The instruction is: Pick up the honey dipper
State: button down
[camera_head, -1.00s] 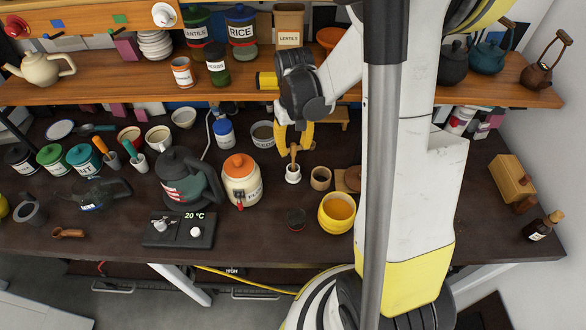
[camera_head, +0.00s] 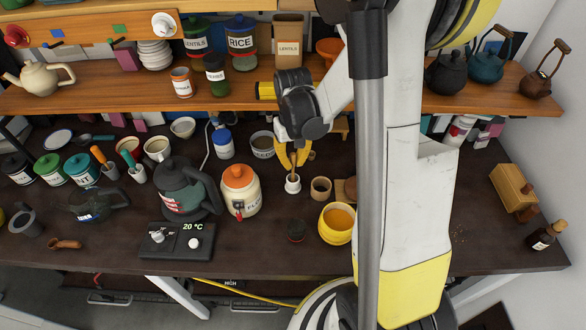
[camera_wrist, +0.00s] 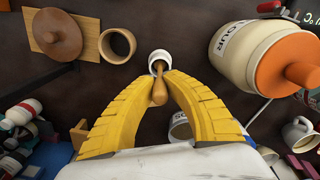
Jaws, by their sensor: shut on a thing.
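The honey dipper (camera_wrist: 159,94) is a slim wooden stick. It stands in a small white cup (camera_head: 293,184), its lower end hidden inside; the cup also shows in the wrist view (camera_wrist: 160,61). My gripper (camera_head: 292,163) has two yellow curved fingers, reaching down from above the counter. In the wrist view my gripper (camera_wrist: 161,84) is shut on the dipper, a fingertip on each side of the stick just beside the cup rim.
A brown cup (camera_head: 321,188) and a yellow pot (camera_head: 337,224) stand to the right. A cream flour jar (camera_head: 240,196) with an orange lid stands close to the left. A wooden shelf (camera_head: 217,98) runs behind and above.

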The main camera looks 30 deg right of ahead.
aim_at(293, 154)
notch_tip(293, 154, up, 4)
jog(key=shift+r+p, duration=0.15)
jog(key=shift+p, duration=0.7)
jog(key=s+d+r+p, duration=0.2)
jog(key=s+d+r, duration=0.4)
jog(key=d, duration=0.3)
jog(key=shift+s+d+r, duration=0.2)
jog(key=shift+d+r, duration=0.1)
jog(key=shift+d, duration=0.1)
jog(key=shift+p, duration=0.3)
